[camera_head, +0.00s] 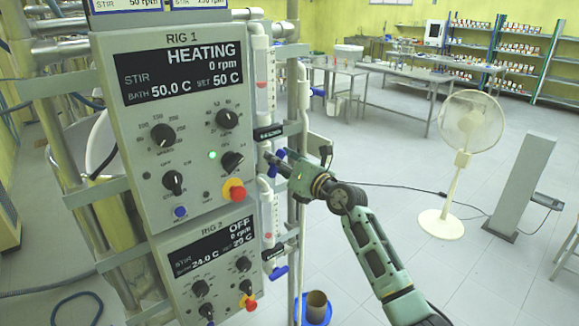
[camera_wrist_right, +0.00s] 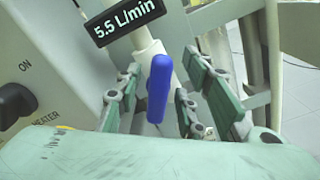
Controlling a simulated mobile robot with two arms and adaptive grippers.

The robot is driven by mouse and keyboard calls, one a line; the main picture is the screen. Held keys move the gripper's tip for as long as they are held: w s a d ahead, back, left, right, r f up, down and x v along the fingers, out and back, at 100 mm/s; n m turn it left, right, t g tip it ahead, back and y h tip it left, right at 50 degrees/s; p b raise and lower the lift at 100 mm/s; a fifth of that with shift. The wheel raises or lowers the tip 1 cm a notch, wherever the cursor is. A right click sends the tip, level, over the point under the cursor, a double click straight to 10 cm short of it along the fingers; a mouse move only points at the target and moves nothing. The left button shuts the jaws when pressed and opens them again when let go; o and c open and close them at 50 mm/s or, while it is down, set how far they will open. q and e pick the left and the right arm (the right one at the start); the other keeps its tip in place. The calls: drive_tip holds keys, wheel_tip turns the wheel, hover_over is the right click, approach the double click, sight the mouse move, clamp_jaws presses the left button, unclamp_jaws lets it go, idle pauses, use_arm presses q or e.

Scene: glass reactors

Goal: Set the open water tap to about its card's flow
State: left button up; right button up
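The blue tap handle (camera_head: 279,154) is on the white pipe beside the RIG 1 panel. It stands almost upright in the right wrist view (camera_wrist_right: 159,88). A black card (camera_wrist_right: 125,18) above it reads 5.5 L/min; the card also shows in the head view (camera_head: 268,132), too small to read. My right gripper (camera_head: 278,161) is at the tap. In the wrist view its fingers (camera_wrist_right: 160,85) are open, one pair on each side of the handle, with gaps visible. A clear flow tube (camera_head: 262,75) with a red mark is above the card. My left gripper is not in view.
The RIG 1 panel (camera_head: 183,118) with knobs and a red button (camera_head: 234,190) stands close left of my gripper. The RIG 2 panel (camera_head: 208,270) is below, with another blue tap (camera_head: 278,272). A fan (camera_head: 470,125) stands right on open floor.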

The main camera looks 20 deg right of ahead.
drive_tip(key=v, duration=1.1)
drive_tip(key=shift+s, duration=0.3)
drive_tip(key=shift+d, duration=0.1)
